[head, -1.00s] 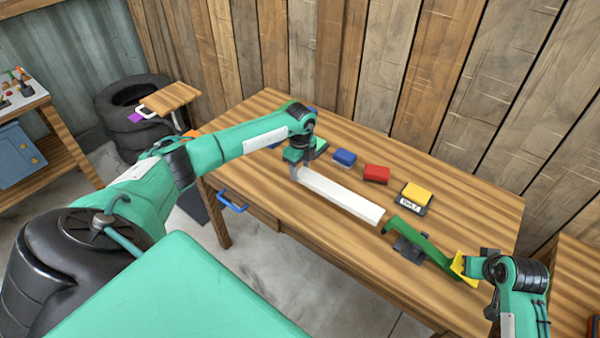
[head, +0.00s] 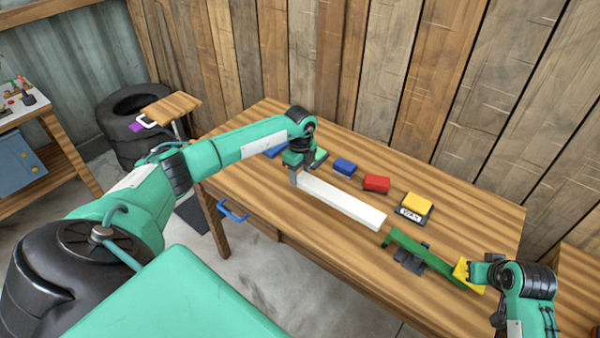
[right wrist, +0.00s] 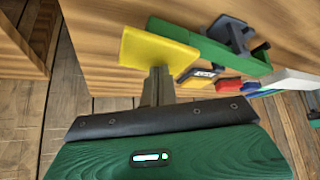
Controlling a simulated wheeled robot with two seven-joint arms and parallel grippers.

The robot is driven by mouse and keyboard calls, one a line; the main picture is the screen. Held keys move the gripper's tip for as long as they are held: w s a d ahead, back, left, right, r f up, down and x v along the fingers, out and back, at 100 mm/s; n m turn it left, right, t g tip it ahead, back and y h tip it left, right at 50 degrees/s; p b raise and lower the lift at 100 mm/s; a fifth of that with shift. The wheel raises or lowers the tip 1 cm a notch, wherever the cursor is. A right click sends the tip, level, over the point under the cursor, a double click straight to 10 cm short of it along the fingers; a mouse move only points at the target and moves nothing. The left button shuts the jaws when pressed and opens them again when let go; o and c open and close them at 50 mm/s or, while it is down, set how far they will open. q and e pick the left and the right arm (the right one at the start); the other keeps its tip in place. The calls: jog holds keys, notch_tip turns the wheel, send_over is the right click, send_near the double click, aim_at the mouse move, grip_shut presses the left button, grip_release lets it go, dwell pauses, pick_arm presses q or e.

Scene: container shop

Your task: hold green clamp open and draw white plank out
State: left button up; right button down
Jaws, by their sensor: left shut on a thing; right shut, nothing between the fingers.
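The white plank (head: 342,203) lies lengthwise over the table, its near end beside the green clamp (head: 423,256) with a small gap visible between them. My left gripper (head: 297,178) is shut on the plank's far left end. The clamp has a long green lever, a dark base and a yellow pad (head: 466,272) at its right end. My right gripper (head: 474,273) is shut and empty against the yellow pad. In the right wrist view the closed fingers (right wrist: 156,82) meet the yellow pad (right wrist: 160,50); the plank (right wrist: 293,80) shows at right.
A blue block (head: 345,166), a red block (head: 377,184) and a yellow block on a dark labelled base (head: 416,205) stand behind the plank. The wooden table (head: 300,228) is clear in front. A plank wall (head: 375,90) rises behind it.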

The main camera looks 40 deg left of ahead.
notch_tip(320, 180, up, 7)
dwell(0.8)
dwell(0.5)
